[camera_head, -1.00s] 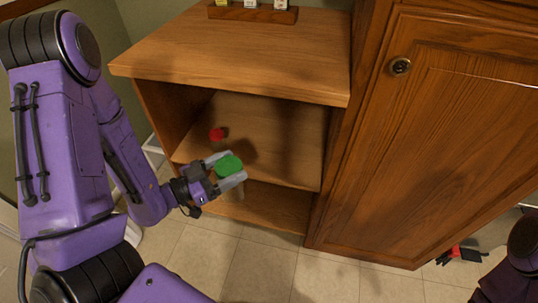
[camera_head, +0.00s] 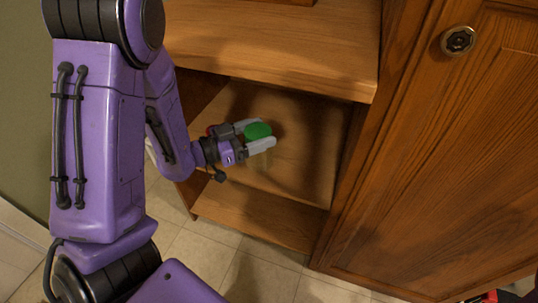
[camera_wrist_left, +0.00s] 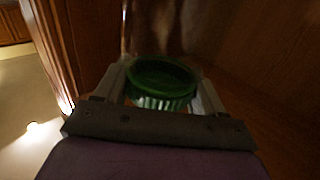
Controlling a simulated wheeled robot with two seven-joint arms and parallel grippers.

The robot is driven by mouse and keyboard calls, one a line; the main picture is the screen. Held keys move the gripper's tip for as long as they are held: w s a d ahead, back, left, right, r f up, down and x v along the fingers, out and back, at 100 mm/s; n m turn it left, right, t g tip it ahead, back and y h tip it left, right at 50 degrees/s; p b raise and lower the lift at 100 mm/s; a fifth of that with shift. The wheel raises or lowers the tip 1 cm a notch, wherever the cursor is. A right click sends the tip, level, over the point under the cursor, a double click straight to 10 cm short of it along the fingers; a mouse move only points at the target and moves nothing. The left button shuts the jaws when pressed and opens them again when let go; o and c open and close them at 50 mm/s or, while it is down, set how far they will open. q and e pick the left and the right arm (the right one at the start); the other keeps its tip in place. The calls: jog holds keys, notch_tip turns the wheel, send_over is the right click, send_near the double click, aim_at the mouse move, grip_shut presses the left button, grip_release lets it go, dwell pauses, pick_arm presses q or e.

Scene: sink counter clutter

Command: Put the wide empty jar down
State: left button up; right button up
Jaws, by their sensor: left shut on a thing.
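The jar has a green lid (camera_head: 258,131) and a see-through body that shows faintly below it. My left gripper (camera_head: 264,132) is shut on the jar, with one grey finger on each side. It holds the jar upright, or nearly so, in the open shelf space of the wooden cabinet. In the left wrist view the green lid (camera_wrist_left: 162,76) sits between the two fingers (camera_wrist_left: 163,88). I cannot tell whether the jar's base touches the shelf (camera_head: 290,184). My right gripper does not show.
A red-topped thing (camera_head: 210,130) stands on the shelf, mostly hidden behind my left gripper. The cabinet top (camera_head: 290,55) overhangs the shelf. A closed door (camera_head: 440,150) is at the right. The shelf right of the jar looks clear.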

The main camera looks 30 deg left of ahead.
pick_arm(q)
jog(key=w+a+f+b, duration=0.1)
jog(key=w+f+b, duration=0.2)
jog(key=w+f, duration=0.4)
notch_tip(320, 180, down, 3)
jog(key=shift+a+r, duration=0.1)
jog(key=shift+a, duration=0.25)
jog(key=shift+w, duration=0.1)
jog(key=shift+f, duration=0.2)
jog(key=o, duration=1.7)
jog(key=shift+r, duration=0.1)
